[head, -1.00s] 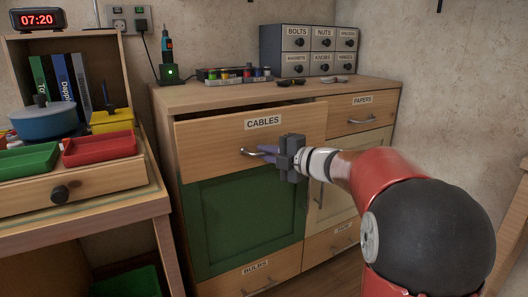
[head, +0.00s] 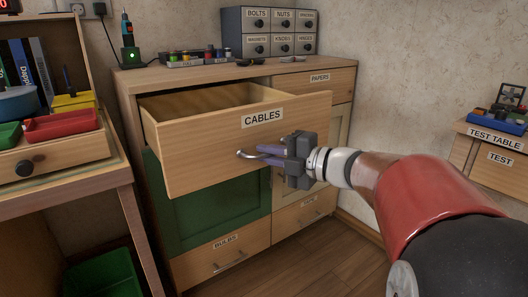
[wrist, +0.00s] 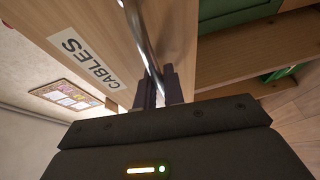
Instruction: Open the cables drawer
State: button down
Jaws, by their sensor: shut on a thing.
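The cables drawer (head: 210,150) has a pale wood front with a CABLES label and is pulled well out of the cabinet. Its inside shows from above, and the visible part looks empty. Its metal bar handle (head: 247,154) is on the front, below the label. My gripper (head: 272,155) is shut on the handle, coming from the right. In the wrist view the handle (wrist: 140,38) runs down between the two fingers (wrist: 160,90). The CABLES label (wrist: 88,62) is beside it. Part of the handle is hidden by the fingers.
The cabinet (head: 125,100) holds a papers drawer (head: 318,84), a green door (head: 205,212) and a bulbs drawer (head: 225,255). A small labelled organizer (head: 232,32) stands on top. A desk (head: 75,190) is at left, a test table (head: 462,150) at right. Floor in front is clear.

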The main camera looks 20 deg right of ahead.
jog(key=c, duration=1.5)
grip_release()
jog(key=f+v, duration=0.1)
jog(key=v, duration=0.6)
jog(key=shift+s+d+r+p, duration=0.25)
jog(key=shift+s+r+p, duration=0.1)
jog(key=shift+r, duration=0.1)
